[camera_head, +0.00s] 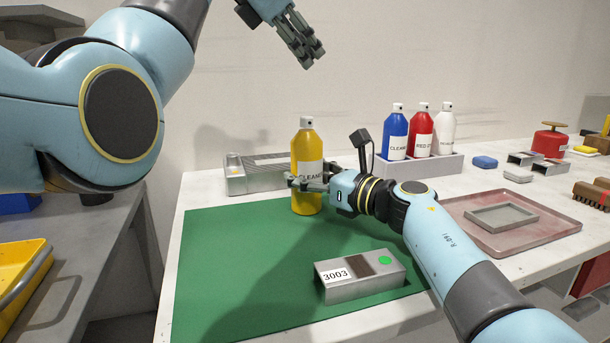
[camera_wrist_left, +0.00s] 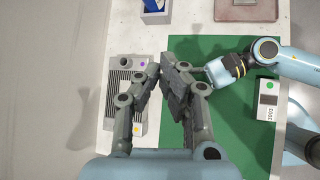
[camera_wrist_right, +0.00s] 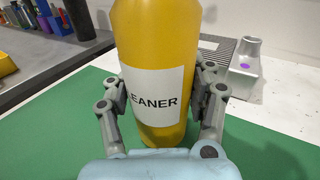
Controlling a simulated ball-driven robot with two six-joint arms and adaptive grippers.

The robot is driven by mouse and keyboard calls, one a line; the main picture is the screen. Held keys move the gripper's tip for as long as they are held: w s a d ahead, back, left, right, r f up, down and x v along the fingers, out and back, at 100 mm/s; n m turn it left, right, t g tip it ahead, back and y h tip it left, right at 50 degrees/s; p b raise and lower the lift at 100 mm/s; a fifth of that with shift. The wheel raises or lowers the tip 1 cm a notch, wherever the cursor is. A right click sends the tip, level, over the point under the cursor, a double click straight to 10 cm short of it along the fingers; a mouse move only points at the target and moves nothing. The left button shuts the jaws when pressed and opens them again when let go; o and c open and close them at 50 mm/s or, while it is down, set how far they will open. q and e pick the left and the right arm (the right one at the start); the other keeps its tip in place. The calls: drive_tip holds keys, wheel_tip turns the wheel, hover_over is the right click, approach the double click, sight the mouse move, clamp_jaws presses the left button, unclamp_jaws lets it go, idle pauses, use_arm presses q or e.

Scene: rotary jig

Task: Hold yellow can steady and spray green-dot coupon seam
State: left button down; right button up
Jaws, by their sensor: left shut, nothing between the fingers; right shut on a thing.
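The yellow can (camera_head: 307,151) stands upright on the green mat (camera_head: 225,265), with a white cleaner label and a white spray top. My right gripper (camera_head: 308,183) is shut around its lower body; in the right wrist view the fingers press both sides of the can (camera_wrist_right: 150,60). The metal coupon (camera_head: 360,278) marked 3003 lies on the mat in front, with a green dot and a dark brown band across its top. It also shows in the left wrist view (camera_wrist_left: 267,112). My left gripper (camera_head: 312,55) is raised high above the can, shut and empty.
A rack (camera_head: 430,168) with blue, red and white bottles stands behind to the right. A grey ribbed fixture (camera_head: 258,172) lies behind the can. A reddish tray (camera_head: 515,228) is at right. The mat's left part is clear.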

use_arm(q)
drive_tip(key=shift+f, duration=4.65)
drive_tip(key=shift+r, duration=3.45)
